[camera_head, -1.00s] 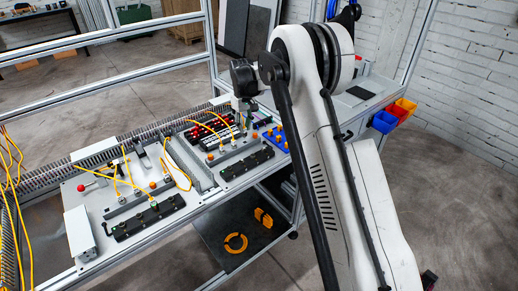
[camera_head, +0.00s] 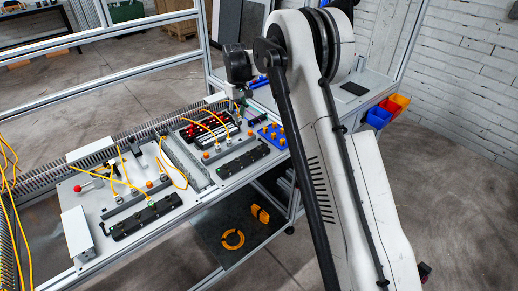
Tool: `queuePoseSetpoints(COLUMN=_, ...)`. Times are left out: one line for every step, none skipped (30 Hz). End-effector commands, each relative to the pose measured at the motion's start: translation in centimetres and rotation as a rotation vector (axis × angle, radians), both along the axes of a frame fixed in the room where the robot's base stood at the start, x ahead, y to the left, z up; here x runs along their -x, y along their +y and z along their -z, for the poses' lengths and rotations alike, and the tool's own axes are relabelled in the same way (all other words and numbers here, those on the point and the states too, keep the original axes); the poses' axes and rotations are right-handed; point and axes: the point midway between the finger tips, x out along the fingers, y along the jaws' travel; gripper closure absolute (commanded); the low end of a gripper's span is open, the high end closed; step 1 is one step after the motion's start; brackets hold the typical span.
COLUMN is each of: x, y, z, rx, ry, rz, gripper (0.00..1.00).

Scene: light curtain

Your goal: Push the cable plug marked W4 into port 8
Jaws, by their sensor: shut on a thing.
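My gripper (camera_head: 242,98) is small and partly dark, at the far right end of the board, below my arm's wrist. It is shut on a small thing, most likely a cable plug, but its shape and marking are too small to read. Yellow cables (camera_head: 212,118) arch over the red-and-black terminal block (camera_head: 197,130) to the left of my gripper. A long black port strip (camera_head: 243,160) lies on the right panel, and another black port strip (camera_head: 147,217) lies on the left panel. Port numbers and the W4 mark cannot be read.
A blue tray with orange pieces (camera_head: 271,134) stands right of the terminal block. More yellow cables hang over the left panel and at the far left (camera_head: 12,190). Metal frame bars (camera_head: 120,28) cross behind the board. Blue and orange bins (camera_head: 378,117) hang at the right.

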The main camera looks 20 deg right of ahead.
Motion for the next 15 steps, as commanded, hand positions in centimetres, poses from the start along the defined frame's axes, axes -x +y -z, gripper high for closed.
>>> queuePoseSetpoints(x=0.0, y=0.0, z=0.0, rx=0.0, ry=0.0, rz=0.0, gripper=1.0)
queuePoseSetpoints(x=0.0, y=0.0, z=0.0, rx=0.0, ry=0.0, rz=0.0, gripper=1.0)
queuePoseSetpoints(x=0.0, y=0.0, z=0.0, rx=0.0, ry=0.0, rz=0.0, gripper=1.0)
queuePoseSetpoints(x=0.0, y=0.0, z=0.0, rx=0.0, ry=0.0, rz=0.0, gripper=1.0)
queuePoseSetpoints(x=0.0, y=0.0, z=0.0, rx=0.0, ry=0.0, rz=0.0, gripper=1.0)
queuePoseSetpoints(x=0.0, y=0.0, z=0.0, rx=0.0, ry=0.0, rz=0.0, gripper=1.0)
queuePoseSetpoints(x=0.0, y=0.0, z=0.0, rx=0.0, ry=0.0, rz=0.0, gripper=1.0)
queuePoseSetpoints(x=0.1, y=-0.1, z=0.0, rx=0.0, ry=0.0, rz=0.0, gripper=1.0)
queuePoseSetpoints(x=0.2, y=-0.2, z=0.1, rx=0.0, ry=0.0, rz=0.0, gripper=1.0)
queuePoseSetpoints(x=0.4, y=-0.3, z=0.1, rx=0.0, ry=0.0, rz=0.0, gripper=1.0)
queuePoseSetpoints(x=0.5, y=-0.5, z=0.1, rx=0.0, ry=0.0, rz=0.001, gripper=1.0)
queuePoseSetpoints(x=0.8, y=-0.7, z=0.1, rx=0.0, ry=0.0, rz=0.001, gripper=1.0)
queuePoseSetpoints(x=0.9, y=-0.8, z=0.1, rx=0.0, ry=0.0, rz=0.001, gripper=1.0)
queuePoseSetpoints(x=1.1, y=-0.9, z=0.1, rx=0.0, ry=0.0, rz=0.001, gripper=1.0)
queuePoseSetpoints(x=1.3, y=-1.1, z=0.1, rx=0.0, ry=0.0, rz=0.001, gripper=1.0)
